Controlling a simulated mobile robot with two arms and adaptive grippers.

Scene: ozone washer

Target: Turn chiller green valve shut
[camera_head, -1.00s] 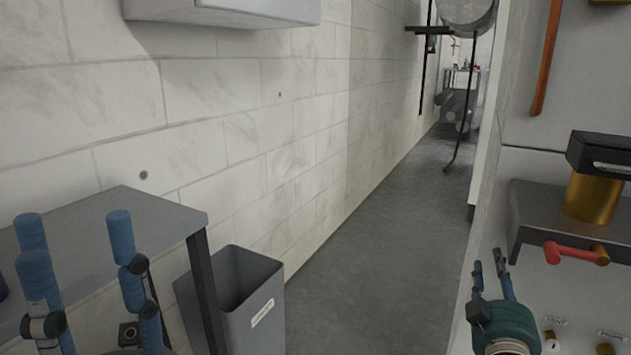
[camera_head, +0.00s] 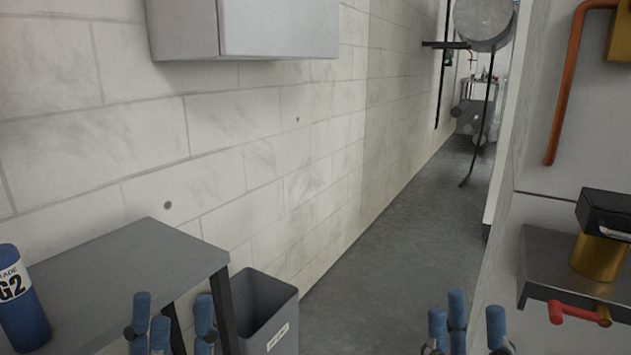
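No green valve shows in the head view. A valve with a red handle (camera_head: 570,312) sits on the panel at the right edge, below a grey shelf. My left gripper (camera_head: 174,322) is at the bottom left, in front of the grey table; its blue fingers are apart with nothing seen between them. My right gripper (camera_head: 470,325) is at the bottom right, left of the red-handled valve and apart from it; its blue fingers are apart and it looks empty. The lower parts of both grippers are cut off by the frame.
A grey table (camera_head: 130,265) with a blue bottle (camera_head: 22,300) stands at left. A grey bin (camera_head: 270,310) is beside it. A grey shelf (camera_head: 550,262) juts from the right panel, with an orange pipe (camera_head: 568,90) above. The corridor floor (camera_head: 400,235) between is clear.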

